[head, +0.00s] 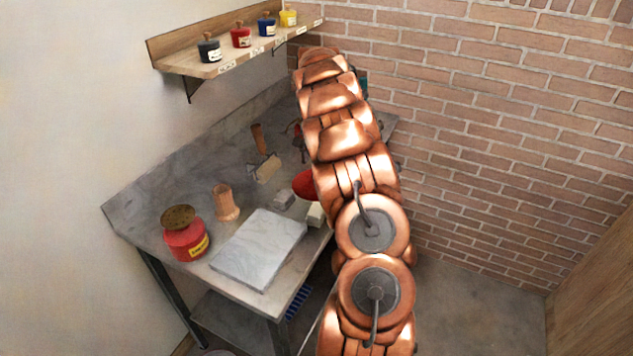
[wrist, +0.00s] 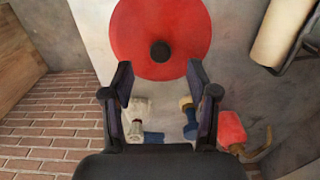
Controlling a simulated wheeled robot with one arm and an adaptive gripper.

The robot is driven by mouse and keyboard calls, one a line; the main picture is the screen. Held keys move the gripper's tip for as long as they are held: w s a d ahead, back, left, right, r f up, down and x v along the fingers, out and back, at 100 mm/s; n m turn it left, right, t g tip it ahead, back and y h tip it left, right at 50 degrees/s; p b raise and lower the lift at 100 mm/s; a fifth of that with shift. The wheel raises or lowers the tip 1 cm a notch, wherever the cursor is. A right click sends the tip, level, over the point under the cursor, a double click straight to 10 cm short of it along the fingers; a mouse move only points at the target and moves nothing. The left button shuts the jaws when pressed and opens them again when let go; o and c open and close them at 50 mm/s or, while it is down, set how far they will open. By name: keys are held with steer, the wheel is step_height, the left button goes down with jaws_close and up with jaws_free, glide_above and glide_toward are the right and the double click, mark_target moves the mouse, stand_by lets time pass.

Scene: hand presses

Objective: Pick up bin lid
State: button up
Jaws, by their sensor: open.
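A round red lid (wrist: 185,25) with a dark knob (wrist: 160,51) at its middle shows at the top of the wrist view. I take it to be the bin lid. In the head view, part of a red round thing (head: 304,184), likely the same lid, shows at the left edge of my arm, which hides the rest. My gripper (wrist: 158,68) is open and empty. Its two dark fingers are spread either side of the knob's line, with the tips near the lid's lower edge. Whether they touch the lid, I cannot tell. In the head view my arm hides the gripper.
The grey bench (head: 140,220) carries a red jar (head: 187,243), a wooden peg-like piece (head: 226,205), a pale slab (head: 258,250) and a wood-handled tool (head: 265,168). A wall shelf (head: 220,65) holds several small jars. A brick wall (head: 490,140) stands to the right.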

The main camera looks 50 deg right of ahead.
mark_target(303, 185)
steer(key=shift+d+f+p, duration=0.15)
steer(key=shift+f+p, duration=1.2)
steer(key=shift+f, duration=1.75)
steer(key=shift+c, duration=0.2)
steer(key=shift+w, duration=0.1)
jaws_close()
